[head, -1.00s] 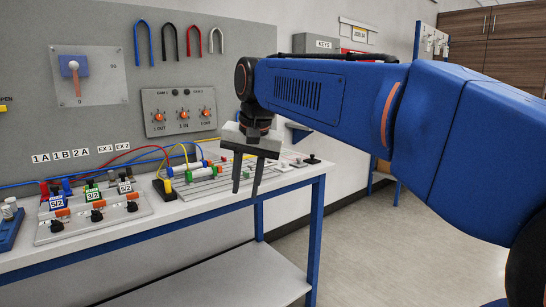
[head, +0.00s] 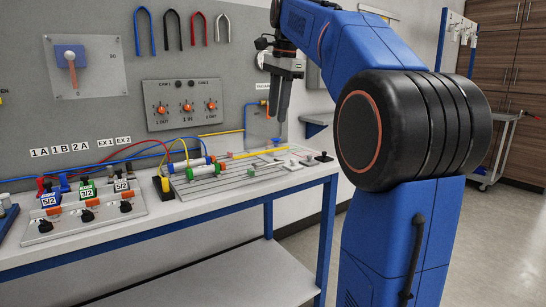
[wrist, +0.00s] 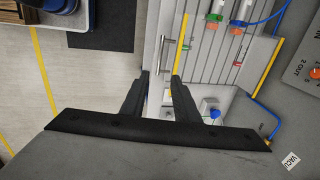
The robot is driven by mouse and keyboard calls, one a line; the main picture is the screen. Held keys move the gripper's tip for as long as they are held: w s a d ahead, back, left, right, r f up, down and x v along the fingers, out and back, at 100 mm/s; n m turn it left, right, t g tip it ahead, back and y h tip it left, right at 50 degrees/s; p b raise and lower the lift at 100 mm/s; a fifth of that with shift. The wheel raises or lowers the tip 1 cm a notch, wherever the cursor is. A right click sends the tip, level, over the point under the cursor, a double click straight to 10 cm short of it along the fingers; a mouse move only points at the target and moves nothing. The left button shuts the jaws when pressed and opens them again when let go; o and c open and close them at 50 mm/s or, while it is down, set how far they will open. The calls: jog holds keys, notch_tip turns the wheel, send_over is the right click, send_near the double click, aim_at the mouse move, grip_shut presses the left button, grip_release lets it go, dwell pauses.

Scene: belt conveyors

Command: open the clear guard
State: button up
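My gripper (head: 279,118) points down over the right end of the bench; its fingers overlap in the head view. In the wrist view its two dark fingers (wrist: 160,76) stand apart with nothing between them, so it is open. A see-through pane (head: 262,126) shows at the back of the bench, behind and left of my fingers; it looks like the clear guard, but its edges are faint. Another clear plate (head: 104,80) with a blue block and a lever (head: 72,72) is on the grey wall panel at the left. My gripper touches neither.
A slotted plate (head: 215,187) with cylinders and a yellow rod (head: 260,152) lies below and left of my gripper. Valve blocks (head: 85,208) and loose hoses fill the bench's left. A knob panel (head: 186,107) is on the wall.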

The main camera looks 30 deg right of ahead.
aim_at(272, 165)
jog(key=w+f, duration=0.1)
jog(key=f, duration=0.4)
jog(key=w+f, duration=0.1)
jog(key=f, duration=0.4)
jog(key=w+f, duration=0.1)
jog(key=f, duration=0.4)
jog(key=shift+a+f, duration=0.1)
grip_shut()
